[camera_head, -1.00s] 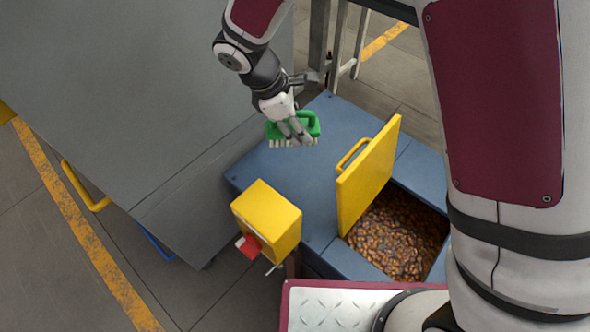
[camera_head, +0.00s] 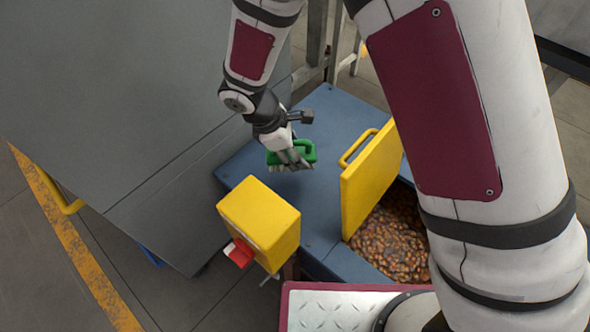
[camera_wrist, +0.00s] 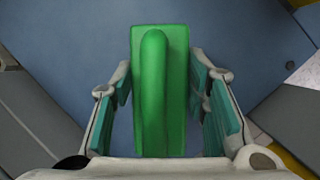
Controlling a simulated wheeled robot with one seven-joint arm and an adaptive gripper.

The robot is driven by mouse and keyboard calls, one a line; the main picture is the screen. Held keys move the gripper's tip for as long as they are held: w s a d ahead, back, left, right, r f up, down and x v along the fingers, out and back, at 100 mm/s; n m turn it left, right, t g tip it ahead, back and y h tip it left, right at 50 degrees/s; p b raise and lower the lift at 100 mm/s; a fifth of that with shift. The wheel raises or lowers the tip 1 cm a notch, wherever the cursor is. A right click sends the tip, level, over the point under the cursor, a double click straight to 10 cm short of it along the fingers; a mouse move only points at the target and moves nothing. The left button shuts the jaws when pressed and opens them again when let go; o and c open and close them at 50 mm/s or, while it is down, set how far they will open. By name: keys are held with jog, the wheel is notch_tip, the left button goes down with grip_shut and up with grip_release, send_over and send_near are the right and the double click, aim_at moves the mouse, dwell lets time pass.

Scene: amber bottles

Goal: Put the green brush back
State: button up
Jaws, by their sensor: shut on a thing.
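My gripper (camera_head: 291,158) is shut on the brush, over the blue bench top (camera_head: 336,118). In the wrist view the green brush (camera_wrist: 160,90) stands lengthwise between the two finger pads of my gripper (camera_wrist: 165,110). The bristles are hidden there. I cannot tell whether the brush touches the blue top.
A yellow box (camera_head: 259,222) with a red part stands at the front. A raised yellow lid (camera_head: 371,180) stands beside an opening full of brown pieces (camera_head: 394,243). A large grey surface (camera_head: 110,90) lies to the left.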

aim_at(277, 158)
jog(key=shift+f+b, duration=0.85)
jog(key=shift+f, duration=2.15)
jog(key=shift+f, duration=0.15)
jog(key=o, duration=1.1)
jog(key=p+v, duration=0.4)
jog(key=v, duration=0.8)
jog(key=shift+r, duration=0.2)
